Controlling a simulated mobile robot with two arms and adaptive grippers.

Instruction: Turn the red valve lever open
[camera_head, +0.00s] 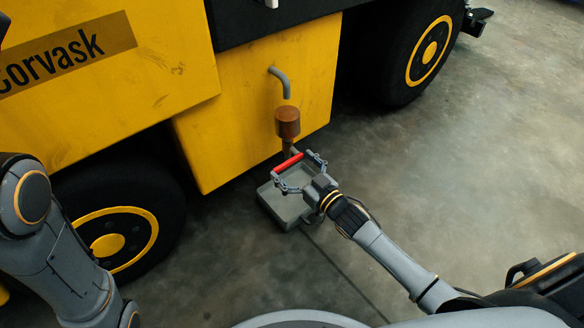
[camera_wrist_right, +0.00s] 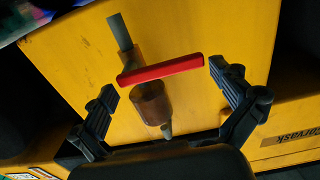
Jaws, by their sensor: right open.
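The red valve lever (camera_head: 288,162) sits just below a brown cylindrical valve body (camera_head: 287,122) on the front of the yellow machine. My right gripper (camera_head: 297,172) is open, with its fingers spread around the lever in the head view. In the right wrist view, the lever (camera_wrist_right: 160,70) lies crosswise between the two spread fingertips of my right gripper (camera_wrist_right: 163,80). I see no clear contact between fingers and lever. The valve body (camera_wrist_right: 151,103) shows behind it. My left arm is at the left edge of the head view, but its gripper is not visible.
A grey tray (camera_head: 268,197) stands on the concrete floor below the valve, under my right gripper. A grey bent pipe (camera_head: 281,80) comes out of the yellow panel (camera_head: 225,140) above the valve. Black wheels (camera_head: 150,225) flank the panel. Open floor (camera_head: 470,150) lies to the right.

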